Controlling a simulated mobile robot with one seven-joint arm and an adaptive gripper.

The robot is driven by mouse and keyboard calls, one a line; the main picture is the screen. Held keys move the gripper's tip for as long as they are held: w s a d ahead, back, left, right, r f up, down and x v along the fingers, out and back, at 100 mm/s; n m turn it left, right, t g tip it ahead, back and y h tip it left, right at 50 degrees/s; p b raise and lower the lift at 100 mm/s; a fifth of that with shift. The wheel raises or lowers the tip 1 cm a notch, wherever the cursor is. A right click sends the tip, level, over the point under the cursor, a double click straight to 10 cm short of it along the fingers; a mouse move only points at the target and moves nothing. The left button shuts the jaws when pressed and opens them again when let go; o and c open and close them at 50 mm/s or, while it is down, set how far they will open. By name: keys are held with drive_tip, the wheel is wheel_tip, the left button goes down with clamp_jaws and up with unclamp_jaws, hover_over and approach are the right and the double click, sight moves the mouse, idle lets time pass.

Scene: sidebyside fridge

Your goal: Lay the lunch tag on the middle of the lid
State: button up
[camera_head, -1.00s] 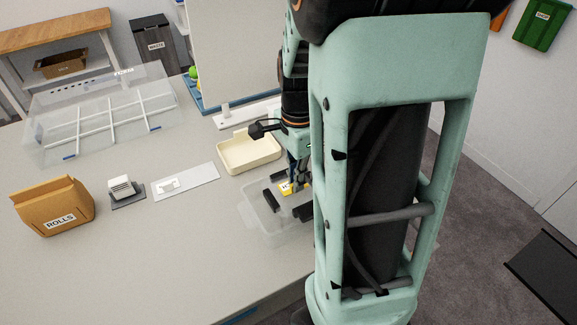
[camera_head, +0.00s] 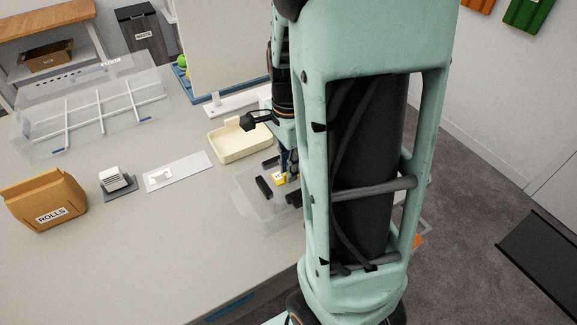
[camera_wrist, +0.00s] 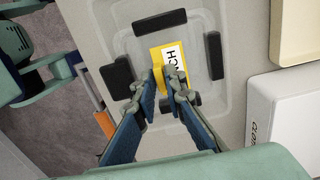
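The lunch tag (camera_wrist: 168,52) is yellow with a white label on which "CH" shows; the rest of the word is hidden behind a fingertip. My gripper (camera_wrist: 161,84) points down at it, its fingertips close together with yellow of the tag between them. In the head view the tag (camera_head: 278,178) is at my fingertips, over the clear lid (camera_head: 262,212). The lid carries several dark bars (camera_wrist: 118,77), and the tag lies among them in the wrist view. I cannot tell whether the tag touches the lid.
A cream tray (camera_head: 240,143) stands just behind the lid. A grey-white plate (camera_head: 185,172), a small white block (camera_head: 114,179) and a rolls bag (camera_head: 45,202) are to the left. A clear divided box (camera_head: 95,110) is at the back left. The front table is clear.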

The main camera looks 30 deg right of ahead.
drive_tip(key=o, duration=0.3)
wheel_tip(320, 180, up, 12)
idle(0.6)
